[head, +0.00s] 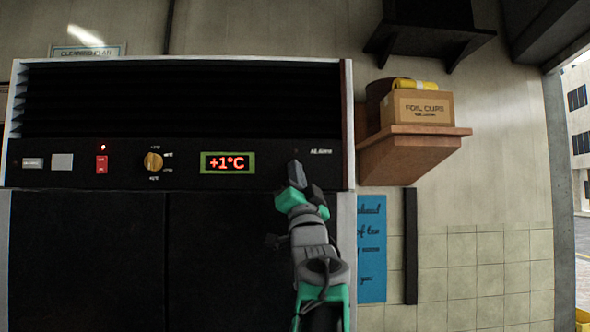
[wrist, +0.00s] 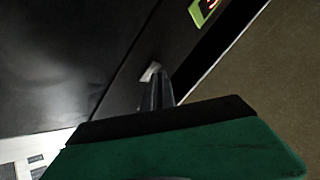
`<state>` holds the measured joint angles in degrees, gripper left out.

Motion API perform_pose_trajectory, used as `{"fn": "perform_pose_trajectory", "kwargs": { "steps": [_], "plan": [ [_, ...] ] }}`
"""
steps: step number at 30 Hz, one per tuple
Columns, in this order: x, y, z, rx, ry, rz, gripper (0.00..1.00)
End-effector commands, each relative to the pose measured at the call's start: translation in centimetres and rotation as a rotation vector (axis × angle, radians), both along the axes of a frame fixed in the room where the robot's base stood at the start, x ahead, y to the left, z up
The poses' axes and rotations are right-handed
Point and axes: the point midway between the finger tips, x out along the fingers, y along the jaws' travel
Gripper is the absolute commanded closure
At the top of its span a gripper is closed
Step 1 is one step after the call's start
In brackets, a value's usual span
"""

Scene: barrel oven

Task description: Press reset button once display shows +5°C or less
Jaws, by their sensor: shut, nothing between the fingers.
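The display (head: 228,163) on the black control panel reads +1°C in red inside a green frame. A corner of it also shows at the top of the wrist view (wrist: 204,10). My gripper (head: 294,166) is shut and empty, raised in front of the panel, right of the display and just below and left of a small label that seems to read ALARM. In the wrist view my fingers (wrist: 156,92) reach a small pale piece (wrist: 150,71) at the dark panel. I cannot tell whether it is the reset button, or whether they touch it. No button is readably marked reset.
The panel also carries a red switch (head: 102,164), a yellow knob (head: 153,162) and a pale square (head: 62,161) to the left. A wooden shelf (head: 412,146) with a foil cups box (head: 417,107) juts out at right.

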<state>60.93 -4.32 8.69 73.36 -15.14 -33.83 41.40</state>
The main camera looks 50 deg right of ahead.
Motion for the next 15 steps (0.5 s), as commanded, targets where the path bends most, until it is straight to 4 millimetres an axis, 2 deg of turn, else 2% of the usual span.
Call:
{"fn": "perform_pose_trajectory", "kwargs": {
  "steps": [15],
  "plan": [
    [-1.0,1.2,-0.2,0.001,0.001,0.000,1.00]
  ]
}}
